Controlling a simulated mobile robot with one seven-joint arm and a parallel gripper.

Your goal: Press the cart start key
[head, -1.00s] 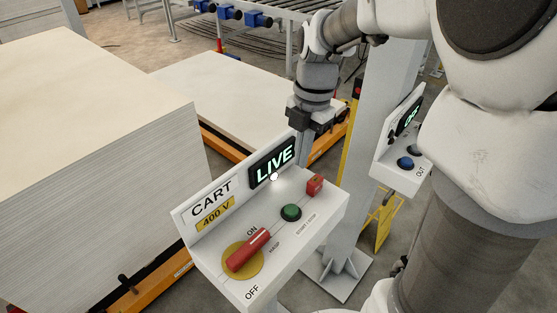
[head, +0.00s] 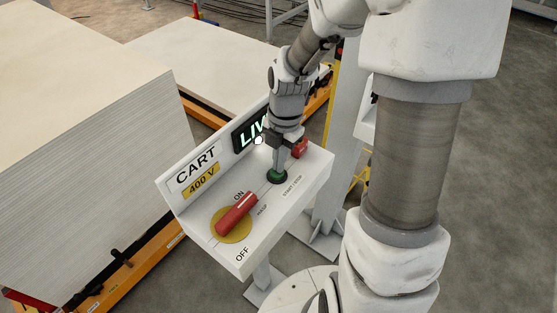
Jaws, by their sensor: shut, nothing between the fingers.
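The cart panel (head: 240,266) is a white sloped box on a post, labelled CART 400 V. Its green start key (head: 277,178) sits near the middle of the sloped face, beside the START / STOP lettering. My gripper (head: 277,168) is shut and points down with its fingertips at the green key, seemingly touching it; the fingers hide part of the key. The red rotary handle (head: 236,214) on a yellow disc points toward ON. A red key (head: 300,148) sits behind the gripper. The display (head: 247,134) is lit and reads LIV, its right end hidden by my gripper.
A tall stack of pale boards (head: 90,180) stands at the left on an orange cart (head: 140,265). A lower stack (head: 205,60) lies behind the panel. A grey column (head: 335,150) stands close behind the panel's right side.

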